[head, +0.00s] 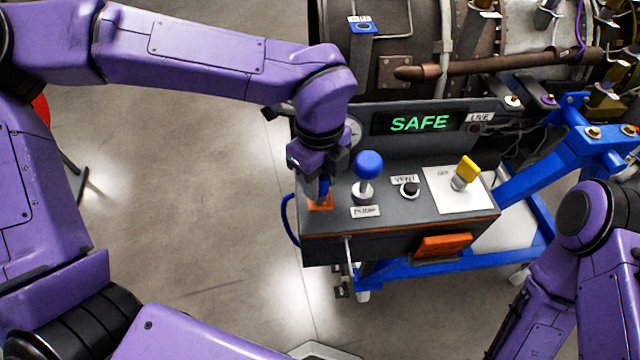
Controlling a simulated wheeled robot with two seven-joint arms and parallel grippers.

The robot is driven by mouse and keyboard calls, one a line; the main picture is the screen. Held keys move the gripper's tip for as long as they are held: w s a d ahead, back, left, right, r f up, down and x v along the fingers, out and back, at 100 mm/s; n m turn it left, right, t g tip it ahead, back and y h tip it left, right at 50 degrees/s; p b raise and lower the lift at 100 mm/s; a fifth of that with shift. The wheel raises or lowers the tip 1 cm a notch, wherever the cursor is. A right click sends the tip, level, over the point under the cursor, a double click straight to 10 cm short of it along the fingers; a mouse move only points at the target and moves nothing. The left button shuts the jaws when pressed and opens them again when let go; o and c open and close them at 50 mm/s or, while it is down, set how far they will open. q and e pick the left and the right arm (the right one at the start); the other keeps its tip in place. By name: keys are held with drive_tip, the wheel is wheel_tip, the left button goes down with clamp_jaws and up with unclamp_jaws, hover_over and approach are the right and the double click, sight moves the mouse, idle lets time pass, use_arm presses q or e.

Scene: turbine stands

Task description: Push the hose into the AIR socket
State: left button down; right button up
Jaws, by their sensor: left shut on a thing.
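My left gripper (323,178) points down over the left end of a dark grey control box (400,212). It is shut on the end of a blue hose (289,218), which shows in part between the fingers and as a loop beside the box's left side. Directly below the fingertips is an orange plate (320,204) on the box top. The gripper hides most of that spot, so I cannot read an AIR label or tell how deep the hose end sits. My right arm is at the lower right; its gripper is out of view.
A blue knob (368,165) stands close right of the gripper, then a black knob (409,188) and a yellow switch (465,172). A screen (419,122) behind reads SAFE. The turbine (410,50) and blue stand (530,165) lie behind and right.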

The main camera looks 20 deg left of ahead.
use_arm(q)
drive_tip(key=shift+r, duration=0.35)
drive_tip(key=shift+r+p, duration=1.3)
drive_tip(key=shift+r, duration=0.2)
wheel_tip(320, 180, up, 14)
drive_tip(key=p, duration=1)
wheel_tip(320, 180, up, 10)
hover_over(320, 178)
drive_tip(key=shift+r, duration=0.15)
drive_tip(key=shift+w, duration=0.15)
